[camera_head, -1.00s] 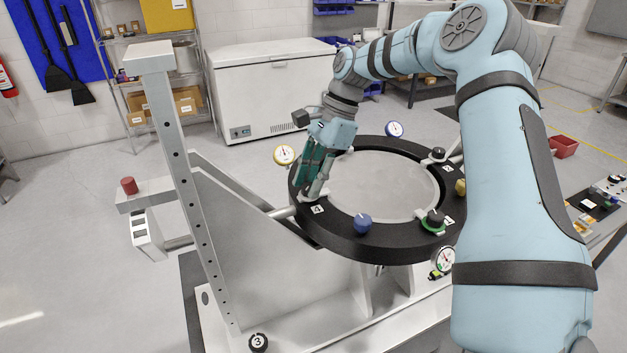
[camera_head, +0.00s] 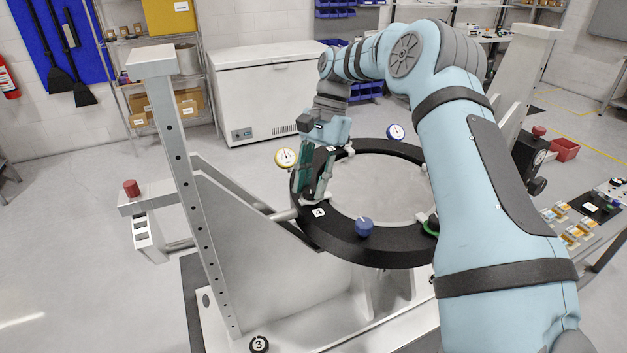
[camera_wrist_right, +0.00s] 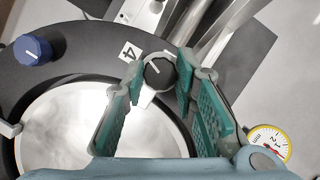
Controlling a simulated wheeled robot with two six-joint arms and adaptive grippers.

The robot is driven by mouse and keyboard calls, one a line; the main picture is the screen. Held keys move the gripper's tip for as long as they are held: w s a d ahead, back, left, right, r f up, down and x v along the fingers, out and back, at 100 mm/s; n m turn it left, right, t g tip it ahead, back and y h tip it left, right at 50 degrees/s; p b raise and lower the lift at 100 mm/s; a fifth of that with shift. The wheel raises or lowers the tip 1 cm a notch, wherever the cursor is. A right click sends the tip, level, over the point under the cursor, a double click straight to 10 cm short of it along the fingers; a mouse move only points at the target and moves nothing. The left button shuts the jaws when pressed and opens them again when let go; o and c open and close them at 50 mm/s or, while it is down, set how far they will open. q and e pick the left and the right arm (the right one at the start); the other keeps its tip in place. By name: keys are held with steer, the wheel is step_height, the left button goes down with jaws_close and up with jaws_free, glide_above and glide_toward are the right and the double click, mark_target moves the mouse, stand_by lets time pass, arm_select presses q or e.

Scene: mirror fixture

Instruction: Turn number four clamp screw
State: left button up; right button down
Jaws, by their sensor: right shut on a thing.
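The number four clamp screw has a dark round knob (camera_wrist_right: 160,72) with a white pointer line. It stands on the black ring (camera_head: 365,247) beside the white "4" label (camera_head: 318,212), which also shows in the right wrist view (camera_wrist_right: 130,52). My right gripper (camera_head: 310,192) reaches down over the ring's left side. In the right wrist view its two green-padded fingers (camera_wrist_right: 161,78) are shut on the knob, one fingertip on each side. My left gripper is not in view.
A blue knob (camera_head: 363,226) stands on the ring's front, right of the label. A yellow-rimmed dial gauge (camera_head: 285,157) sits close left of my gripper, and a blue-rimmed one (camera_head: 396,132) is at the back. A tall grey post (camera_head: 183,190) rises at the left.

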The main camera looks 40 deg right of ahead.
steer(key=shift+f, duration=0.1)
steer(key=c, duration=1.4)
jaws_free()
steer(key=shift+o, duration=0.5)
